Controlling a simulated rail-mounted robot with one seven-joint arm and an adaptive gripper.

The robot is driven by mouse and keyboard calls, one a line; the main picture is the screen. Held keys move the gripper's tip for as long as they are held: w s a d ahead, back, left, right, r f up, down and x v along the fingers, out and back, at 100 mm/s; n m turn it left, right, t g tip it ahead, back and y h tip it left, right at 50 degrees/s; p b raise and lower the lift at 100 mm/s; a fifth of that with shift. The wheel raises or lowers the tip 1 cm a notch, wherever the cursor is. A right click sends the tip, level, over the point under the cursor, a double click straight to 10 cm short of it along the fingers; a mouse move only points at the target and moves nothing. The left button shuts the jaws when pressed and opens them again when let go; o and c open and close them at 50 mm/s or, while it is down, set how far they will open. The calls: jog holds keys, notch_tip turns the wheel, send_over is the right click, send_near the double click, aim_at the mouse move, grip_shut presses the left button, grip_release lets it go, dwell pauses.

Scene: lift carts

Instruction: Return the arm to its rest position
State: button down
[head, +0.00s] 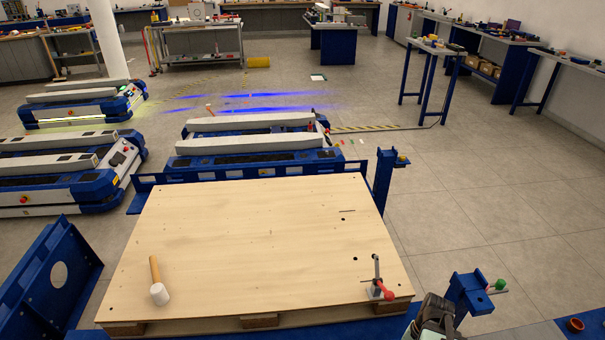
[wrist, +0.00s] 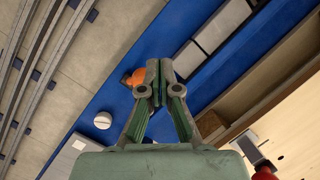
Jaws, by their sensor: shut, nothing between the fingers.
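My gripper shows in the wrist view (wrist: 152,80) with its two green-grey fingers closed together and nothing between them. It points down over a blue surface (wrist: 105,98) beside the edge of a wooden board (wrist: 285,85). In the head view, a grey-green part of my arm shows at the bottom edge, right of the board's near right corner. The fingertips cannot be made out there.
The wooden board (head: 240,235) bears a white-headed mallet (head: 159,291) and a red-handled clamp (head: 386,293). Blue posts (head: 383,178) (head: 468,294) stand at its right. Blue lift carts (head: 250,155) stand behind. An orange object (wrist: 134,77) lies behind my fingers.

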jog(key=s+a+f+n+g+h, duration=0.1)
jog(key=s+a+f+n, duration=0.3)
jog(key=s, duration=0.5)
jog(key=s+a+f+n+g+h, duration=0.1)
jog(key=s+a+f+n+g, duration=0.2)
jog(key=s+a+f, duration=0.6)
jog(key=shift+s+a+f+n+g+h, duration=0.2)
jog(key=shift+s+f+n+g+h, duration=0.2)
jog(key=shift+f, duration=0.05)
